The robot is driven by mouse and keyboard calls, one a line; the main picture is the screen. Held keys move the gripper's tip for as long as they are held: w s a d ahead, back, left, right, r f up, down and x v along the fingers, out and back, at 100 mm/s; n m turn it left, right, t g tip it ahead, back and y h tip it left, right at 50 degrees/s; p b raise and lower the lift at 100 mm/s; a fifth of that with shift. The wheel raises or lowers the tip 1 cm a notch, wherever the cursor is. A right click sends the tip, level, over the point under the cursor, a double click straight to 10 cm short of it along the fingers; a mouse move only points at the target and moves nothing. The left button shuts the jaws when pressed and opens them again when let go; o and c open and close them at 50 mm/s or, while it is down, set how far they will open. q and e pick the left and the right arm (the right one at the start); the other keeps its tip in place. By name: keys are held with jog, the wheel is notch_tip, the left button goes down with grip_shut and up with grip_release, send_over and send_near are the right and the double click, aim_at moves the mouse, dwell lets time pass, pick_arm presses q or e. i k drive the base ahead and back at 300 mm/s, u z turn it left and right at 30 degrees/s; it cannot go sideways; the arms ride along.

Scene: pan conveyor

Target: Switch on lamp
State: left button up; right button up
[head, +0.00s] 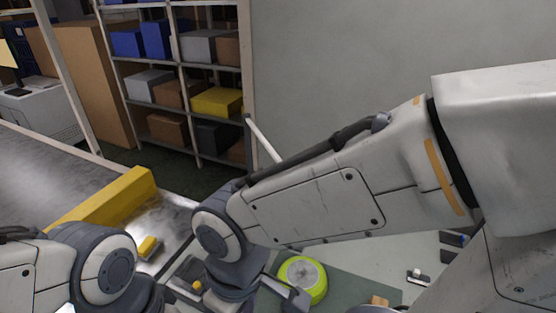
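No object is clearly recognisable as a lamp. A round lime-green thing with a pale top (302,279) lies at the bottom centre; I cannot tell whether it is the lamp. My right arm reaches in from the right across the view and bends down at its joint. The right gripper (287,294) shows only partly at the bottom, just left of the round thing; its opening is not clear. My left arm enters at the lower left, and its gripper is out of view. A small yellow block or button (148,246) is on the metal surface between the arms.
A conveyor-like grey surface (50,180) with a yellow bar (115,202) runs along the left. A shelf (180,60) with blue, grey and yellow boxes stands behind. A small white-and-dark item (418,277) lies at the lower right. My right arm hides much of the middle.

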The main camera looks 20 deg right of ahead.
aim_at(416, 272)
jog(key=z, duration=1.8)
jog(key=k, duration=0.5)
jog(key=u, duration=0.95)
jog(key=i, duration=0.7)
jog(key=z, duration=0.05)
